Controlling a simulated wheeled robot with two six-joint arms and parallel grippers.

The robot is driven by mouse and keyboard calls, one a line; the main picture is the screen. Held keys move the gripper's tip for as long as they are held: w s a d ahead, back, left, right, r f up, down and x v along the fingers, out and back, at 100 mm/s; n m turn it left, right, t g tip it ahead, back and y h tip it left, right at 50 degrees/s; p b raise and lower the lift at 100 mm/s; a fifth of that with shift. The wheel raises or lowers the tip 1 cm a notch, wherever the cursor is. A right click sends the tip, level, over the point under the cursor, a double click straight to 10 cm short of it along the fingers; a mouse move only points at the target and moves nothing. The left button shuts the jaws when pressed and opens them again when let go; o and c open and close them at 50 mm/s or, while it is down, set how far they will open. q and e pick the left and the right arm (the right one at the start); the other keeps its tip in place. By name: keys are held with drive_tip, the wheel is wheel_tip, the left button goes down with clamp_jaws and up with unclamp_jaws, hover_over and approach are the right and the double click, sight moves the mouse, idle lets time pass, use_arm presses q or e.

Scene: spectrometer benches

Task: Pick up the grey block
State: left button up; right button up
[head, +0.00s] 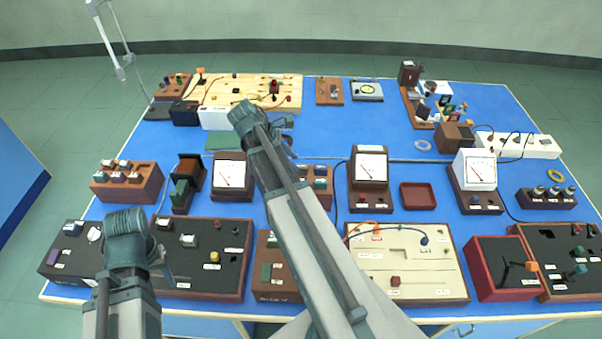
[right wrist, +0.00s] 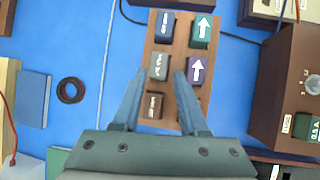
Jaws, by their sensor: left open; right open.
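The grey block (right wrist: 159,66) stands in a brown wooden rack (right wrist: 154,29) in the right wrist view. It is the middle one of the rack's left column, with pale marks on its top. My right gripper (right wrist: 158,78) is open, with one finger on each side of the grey block's column. I cannot tell whether the fingers touch anything. In the head view the rack (head: 329,194) is partly behind my right arm, which hides the right gripper's fingers. My left arm is at the lower left of the head view; its gripper fingers do not show.
The rack also holds a dark blue block (right wrist: 165,25), a teal arrow block (right wrist: 201,30), a purple arrow block (right wrist: 197,70) and a brown block (right wrist: 153,105). A black ring (right wrist: 71,90) lies left.

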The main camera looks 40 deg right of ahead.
sight(299, 166)
use_arm(q)
wheel_tip(299, 166, down, 4)
drive_tip(key=b, duration=0.3)
drive_tip(key=shift+r, duration=0.15)
use_arm(e)
drive_tip(key=x, duration=0.4)
drive_tip(key=shift+d+f, duration=0.1)
use_arm(q)
drive_tip(key=shift+r, duration=0.1)
use_arm(e)
clamp_jaws()
